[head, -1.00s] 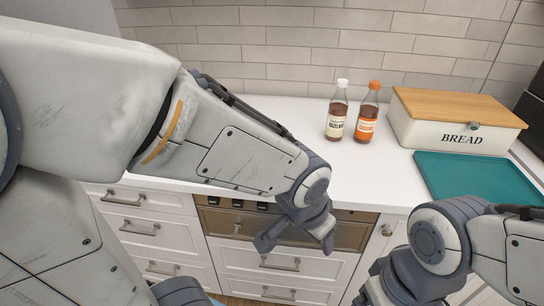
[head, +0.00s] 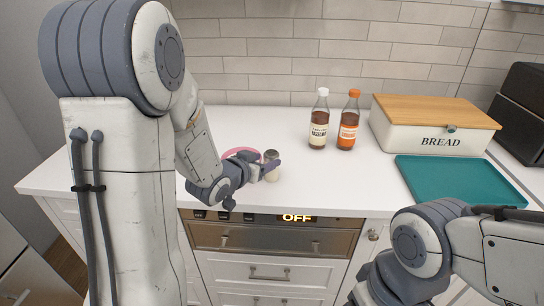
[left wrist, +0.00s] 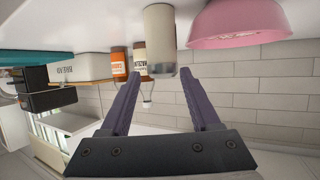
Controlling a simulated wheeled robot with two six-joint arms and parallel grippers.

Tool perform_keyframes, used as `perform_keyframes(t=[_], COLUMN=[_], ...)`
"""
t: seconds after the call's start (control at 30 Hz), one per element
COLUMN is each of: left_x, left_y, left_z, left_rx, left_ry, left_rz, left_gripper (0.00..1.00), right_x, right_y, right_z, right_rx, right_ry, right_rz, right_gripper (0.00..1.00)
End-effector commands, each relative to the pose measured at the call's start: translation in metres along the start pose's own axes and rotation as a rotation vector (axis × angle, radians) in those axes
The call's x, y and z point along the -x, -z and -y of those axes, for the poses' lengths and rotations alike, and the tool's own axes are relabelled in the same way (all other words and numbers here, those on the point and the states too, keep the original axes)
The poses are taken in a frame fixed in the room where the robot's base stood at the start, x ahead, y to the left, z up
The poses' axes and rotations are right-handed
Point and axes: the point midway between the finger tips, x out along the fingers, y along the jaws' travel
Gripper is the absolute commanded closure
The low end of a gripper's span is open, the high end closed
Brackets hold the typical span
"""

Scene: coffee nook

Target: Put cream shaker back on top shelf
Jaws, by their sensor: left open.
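The cream shaker (head: 272,174), a small pale cylinder with a metal cap, stands upright on the white counter. It also shows in the left wrist view (left wrist: 160,38), where the picture is upside down. My left gripper (head: 263,168) is open at the shaker; in the left wrist view its two fingers (left wrist: 160,73) point towards the shaker, with its cap near the gap between the tips. It is not gripped. No top shelf shows clearly.
A pink bowl (left wrist: 238,22) stands beside the shaker, mostly hidden in the head view. Two syrup bottles (head: 319,125) (head: 348,125), a bread box (head: 432,138) and a teal tray (head: 455,180) are to the right. The counter front (head: 320,185) is clear.

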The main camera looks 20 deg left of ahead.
Motion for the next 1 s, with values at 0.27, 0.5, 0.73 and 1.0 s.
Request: perform_keyframes(t=[0.27,0.5,0.73,1.0], left_x=[-0.006,-0.034,-0.055,-0.086], left_y=[0.001,-0.004,-0.005,-0.007], left_z=[0.002,0.003,0.003,0.004], left_rx=[-0.007,-0.010,-0.010,-0.010], left_ry=[0.017,0.020,0.019,0.020], left_rz=[0.008,0.003,0.006,0.003], left_gripper=[0.37,0.37,0.37,0.37], right_x=[0.047,0.044,0.053,0.060], right_y=[0.003,0.002,0.003,0.003], right_z=[0.003,0.003,0.004,0.004], right_rx=[0.000,0.000,0.000,0.000], right_ry=[0.000,0.000,0.000,0.000], right_rz=[0.000,0.000,0.000,0.000], right_gripper=[0.15,0.15,0.15,0.15])
